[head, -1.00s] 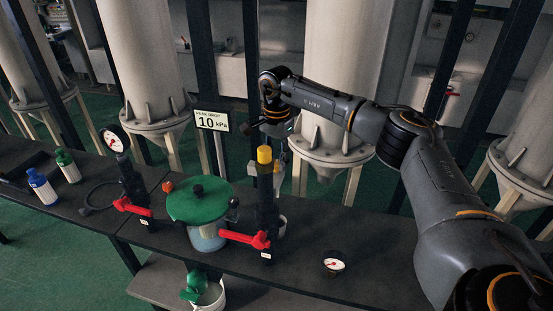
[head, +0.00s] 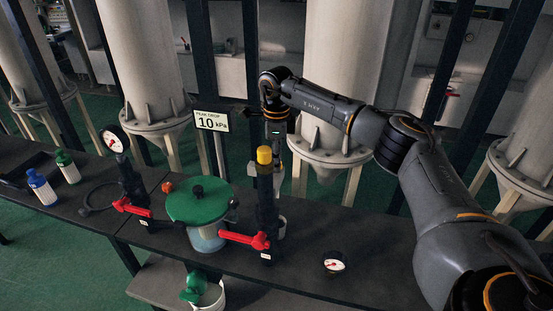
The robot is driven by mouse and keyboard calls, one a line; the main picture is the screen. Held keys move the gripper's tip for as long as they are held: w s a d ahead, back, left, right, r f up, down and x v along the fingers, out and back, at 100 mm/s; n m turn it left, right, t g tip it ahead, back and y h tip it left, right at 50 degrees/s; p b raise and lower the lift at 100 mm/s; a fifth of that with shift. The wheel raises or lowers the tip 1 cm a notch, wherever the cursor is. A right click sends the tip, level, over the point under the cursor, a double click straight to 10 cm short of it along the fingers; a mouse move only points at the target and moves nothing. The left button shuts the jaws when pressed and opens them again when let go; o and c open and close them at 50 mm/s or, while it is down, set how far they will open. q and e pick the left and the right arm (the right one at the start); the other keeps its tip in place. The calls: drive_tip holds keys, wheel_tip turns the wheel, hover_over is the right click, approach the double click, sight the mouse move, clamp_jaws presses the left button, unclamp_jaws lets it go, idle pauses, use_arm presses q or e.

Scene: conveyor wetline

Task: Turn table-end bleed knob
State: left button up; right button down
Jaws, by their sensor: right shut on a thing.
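My right gripper (head: 279,166) points down just behind and to the right of the dark upright post (head: 267,205) with a yellow cap (head: 264,155). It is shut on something. The post partly covers its fingers, and what they hold is too small and hidden to make out; I take it to be the bleed knob. A pale cup (head: 282,228) shows partly behind the post, below the gripper. A red lever (head: 245,239) sticks out left from the post's lower part. My left gripper is not in view.
A green-lidded vessel (head: 199,203) stands left of the post. A second post (head: 131,187) carries a gauge (head: 115,139) and a red lever (head: 131,206). A sign (head: 211,121) reads "PEAK DROP 10 kPa". A small gauge (head: 333,263) lies on the dark bench (head: 375,255).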

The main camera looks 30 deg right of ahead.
drive_tip(key=m, duration=0.3)
drive_tip(key=shift+m, duration=2.3)
drive_tip(key=c, duration=1)
unclamp_jaws()
drive_tip(key=shift+r, duration=0.25)
wheel_tip(320, 180, up, 12)
drive_tip(key=shift+f, duration=0.2)
